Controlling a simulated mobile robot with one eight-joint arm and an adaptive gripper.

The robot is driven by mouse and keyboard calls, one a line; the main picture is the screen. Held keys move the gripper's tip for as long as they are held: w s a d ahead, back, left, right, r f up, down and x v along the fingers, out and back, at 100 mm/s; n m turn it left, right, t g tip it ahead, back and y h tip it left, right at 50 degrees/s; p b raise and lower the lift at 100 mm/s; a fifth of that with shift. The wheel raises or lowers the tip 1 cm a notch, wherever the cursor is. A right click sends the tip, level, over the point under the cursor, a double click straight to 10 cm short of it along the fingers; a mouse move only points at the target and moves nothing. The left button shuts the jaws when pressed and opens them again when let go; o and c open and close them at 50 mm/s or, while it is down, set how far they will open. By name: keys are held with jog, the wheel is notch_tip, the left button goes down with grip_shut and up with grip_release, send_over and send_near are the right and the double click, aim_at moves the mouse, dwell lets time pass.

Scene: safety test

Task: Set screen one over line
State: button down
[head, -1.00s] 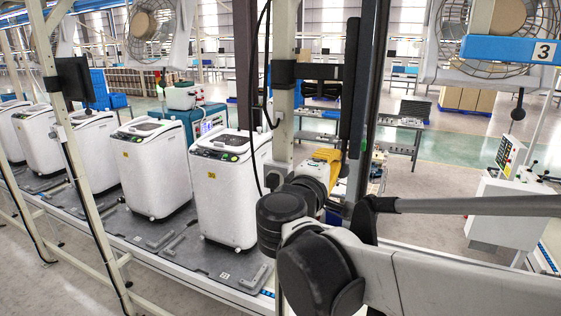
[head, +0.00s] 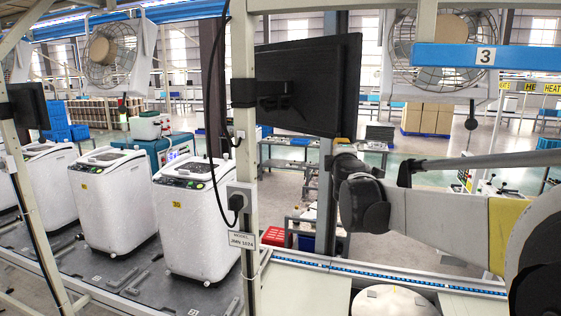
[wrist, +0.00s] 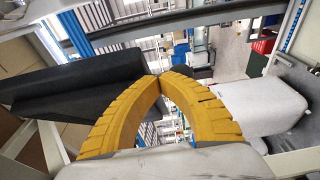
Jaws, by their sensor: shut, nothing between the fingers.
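A black screen (head: 312,88) is mounted by a bracket on a pale upright post (head: 244,140), and its bracket side faces me in the head view. A second, smaller dark screen (head: 28,106) hangs on a post at far left. The line (head: 135,282) is a run of grey plates carrying white washing machines (head: 190,215). My gripper is mostly hidden behind my arm in the head view, just below the screen's lower right corner. In the wrist view its yellow fingers (wrist: 160,78) meet at the tips, empty. A black panel (wrist: 75,85), apparently the screen, lies beside them; contact is unclear.
A cable and socket box (head: 238,198) hang on the post. A blue beam marked 3 (head: 485,55) and a caged fan (head: 445,40) are overhead at right. A blue-edged rail (head: 390,278) crosses low in front. A red crate (head: 272,236) sits behind.

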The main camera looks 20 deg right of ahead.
jog(key=w+d+n+t+y+b, duration=0.1)
jog(key=w+n+y, duration=0.3)
jog(key=w, duration=0.9)
jog(key=shift+w+d+n+t+y, duration=0.3)
jog(key=shift+d+y, duration=0.35)
jog(key=shift+y, duration=0.85)
